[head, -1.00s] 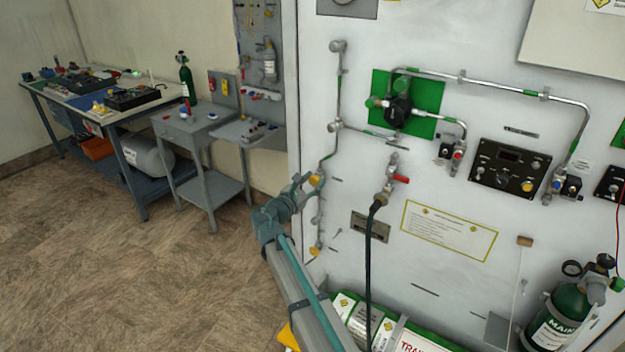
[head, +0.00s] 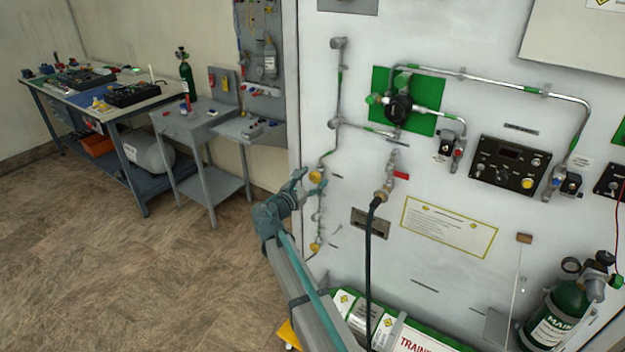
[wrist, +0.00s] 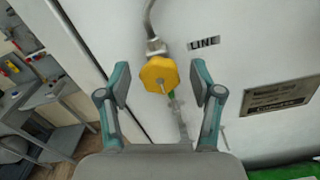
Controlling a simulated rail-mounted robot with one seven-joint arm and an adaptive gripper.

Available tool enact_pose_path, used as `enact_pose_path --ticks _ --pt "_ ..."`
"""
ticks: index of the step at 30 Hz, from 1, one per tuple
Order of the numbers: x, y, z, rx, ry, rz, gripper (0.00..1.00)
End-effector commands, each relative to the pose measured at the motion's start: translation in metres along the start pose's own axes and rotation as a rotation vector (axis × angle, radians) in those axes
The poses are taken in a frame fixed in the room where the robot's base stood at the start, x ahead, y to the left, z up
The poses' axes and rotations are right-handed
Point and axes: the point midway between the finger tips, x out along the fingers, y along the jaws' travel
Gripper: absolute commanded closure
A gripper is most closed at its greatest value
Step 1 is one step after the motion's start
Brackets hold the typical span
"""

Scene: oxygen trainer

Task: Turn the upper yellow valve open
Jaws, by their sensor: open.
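The upper yellow valve (head: 317,176) is a round knob on the thin vertical pipe at the left of the white panel. In the wrist view the yellow knob (wrist: 158,74) sits ahead of my gripper, between the lines of its two fingers, with clear gaps on both sides. My gripper (head: 301,186) is open and empty, just left of and below the knob in the head view. In the wrist view my gripper (wrist: 160,82) has its fingers spread wide. A lower yellow valve (head: 315,248) is on the same pipe.
A dark hose (head: 369,260) hangs from a fitting with a red handle (head: 401,176) to the right. A "LINE" label (wrist: 204,43) is beside the knob. A workbench (head: 120,108) and grey stands are at the left; open floor lies before them.

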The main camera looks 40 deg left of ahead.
Motion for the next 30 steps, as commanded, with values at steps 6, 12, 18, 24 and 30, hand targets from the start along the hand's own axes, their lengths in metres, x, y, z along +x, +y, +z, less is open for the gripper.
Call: enact_pose_path --ticks 6,12,18,24,30 --pt "-0.016 -0.001 0.000 0.000 0.000 0.002 0.35" --pt "-0.052 -0.001 0.000 0.000 0.001 0.003 0.35" --pt "-0.090 -0.001 0.000 0.000 0.001 0.002 0.35" --pt "-0.113 -0.001 0.000 0.000 0.001 0.001 0.35" --pt "-0.120 0.000 0.000 0.000 0.000 0.000 0.35"
